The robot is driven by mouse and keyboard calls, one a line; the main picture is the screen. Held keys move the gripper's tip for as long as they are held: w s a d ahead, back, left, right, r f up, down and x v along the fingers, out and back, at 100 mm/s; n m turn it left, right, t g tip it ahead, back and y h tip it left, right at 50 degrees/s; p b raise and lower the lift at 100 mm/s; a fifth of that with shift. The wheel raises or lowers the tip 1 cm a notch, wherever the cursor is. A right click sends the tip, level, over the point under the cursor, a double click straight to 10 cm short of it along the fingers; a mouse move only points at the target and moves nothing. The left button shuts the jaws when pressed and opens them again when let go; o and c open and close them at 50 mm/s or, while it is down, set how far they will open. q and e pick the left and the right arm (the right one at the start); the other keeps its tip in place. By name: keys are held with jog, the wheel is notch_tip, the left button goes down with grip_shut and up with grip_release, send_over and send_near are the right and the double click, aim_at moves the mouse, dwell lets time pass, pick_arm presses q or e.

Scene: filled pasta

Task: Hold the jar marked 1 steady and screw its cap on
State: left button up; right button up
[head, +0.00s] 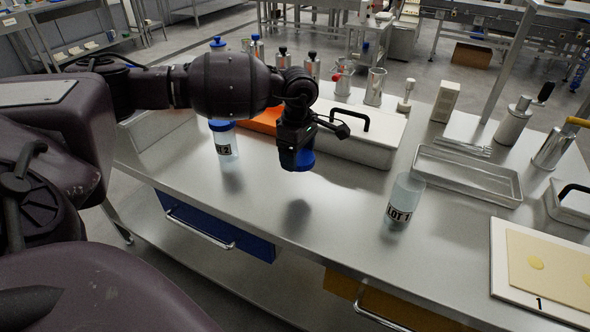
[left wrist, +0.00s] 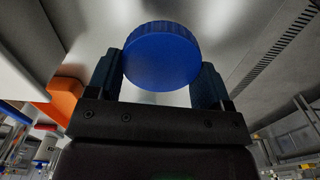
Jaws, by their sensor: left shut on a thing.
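The jar marked 1 (head: 403,201) is clear, with a "LOT 1" label, and stands upright and uncapped on the steel table at centre right. My left gripper (head: 297,150) is shut on a blue cap (head: 298,160) and holds it above the table, to the left of the jar and apart from it. In the left wrist view the round blue cap (left wrist: 162,55) sits between both fingers. A second jar, marked 2 (head: 224,142), stands at the left with a blue cap on. My right gripper is not in view.
A white lidded box (head: 355,138) with a black handle stands behind my left gripper, beside an orange item (head: 265,121). A metal tray (head: 467,175) is right of the jar. A white board with a pasta sheet (head: 505,262) lies front right. The table's front middle is clear.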

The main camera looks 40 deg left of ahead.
aim_at(298, 156)
pick_arm(q)
notch_tip(298, 156, up, 12)
jog(key=p, duration=0.1)
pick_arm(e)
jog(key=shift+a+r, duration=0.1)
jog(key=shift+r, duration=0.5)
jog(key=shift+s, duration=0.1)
pick_arm(q)
jog(key=shift+r, duration=0.15)
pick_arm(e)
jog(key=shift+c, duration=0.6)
